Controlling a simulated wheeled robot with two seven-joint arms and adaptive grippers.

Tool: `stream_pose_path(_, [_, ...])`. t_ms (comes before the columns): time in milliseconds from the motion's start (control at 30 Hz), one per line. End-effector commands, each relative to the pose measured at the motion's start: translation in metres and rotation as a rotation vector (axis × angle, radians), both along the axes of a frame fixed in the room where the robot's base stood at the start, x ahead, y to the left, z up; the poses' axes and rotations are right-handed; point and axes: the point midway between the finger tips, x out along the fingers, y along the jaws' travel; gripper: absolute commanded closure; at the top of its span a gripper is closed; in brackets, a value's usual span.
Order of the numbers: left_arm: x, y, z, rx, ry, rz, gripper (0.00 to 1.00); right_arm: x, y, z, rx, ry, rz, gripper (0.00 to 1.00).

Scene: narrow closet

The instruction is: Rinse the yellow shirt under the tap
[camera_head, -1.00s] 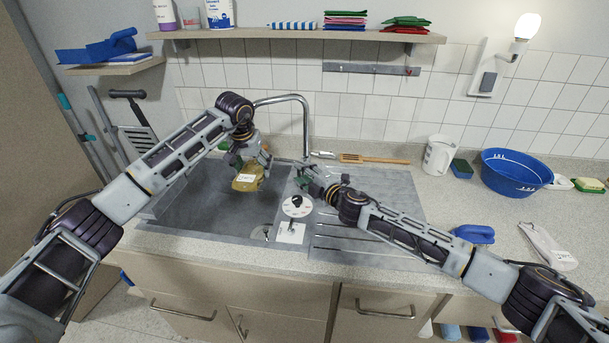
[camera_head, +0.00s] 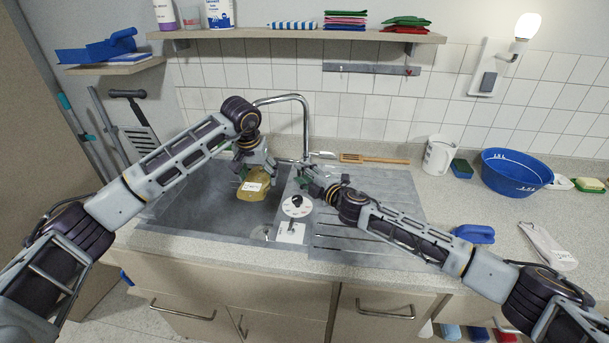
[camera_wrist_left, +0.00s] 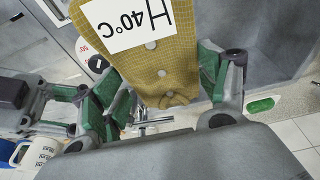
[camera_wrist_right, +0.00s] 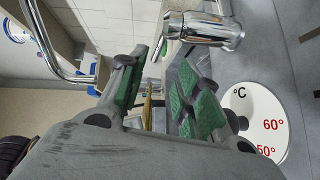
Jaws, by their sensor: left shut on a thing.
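The yellow shirt (camera_head: 255,189), a folded checked bundle, hangs over the sink basin (camera_head: 205,212). My left gripper (camera_head: 256,172) is shut on it. In the left wrist view the shirt (camera_wrist_left: 165,65) lies between the fingers, with a white label reading H and 40°C. The chrome tap (camera_head: 306,125) arches leftward above; its spout end is behind my left wrist, and no water stream shows. My right gripper (camera_head: 306,179) is beside the tap's base. In the right wrist view its fingers are apart with nothing held between them, near the chrome tap body (camera_wrist_right: 205,30).
A white temperature dial (camera_head: 297,206) stands at the basin's right edge, by the ribbed drainer (camera_head: 365,240). A shelf (camera_head: 300,34) runs above the sink.

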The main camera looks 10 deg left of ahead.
Motion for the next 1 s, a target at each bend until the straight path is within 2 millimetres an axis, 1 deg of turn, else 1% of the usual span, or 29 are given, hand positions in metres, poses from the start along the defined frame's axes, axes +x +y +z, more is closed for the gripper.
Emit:
stream_pose_path(433, [-0.016,-0.012,0.001,-0.001,-0.001,0.000,0.62,0.000,0.000,-0.001,0.000,0.000,0.000,0.67])
stream_pose_path(1000, [-0.017,-0.013,0.001,-0.001,-0.001,0.000,0.62,0.000,0.000,-0.001,0.000,0.000,0.000,0.67])
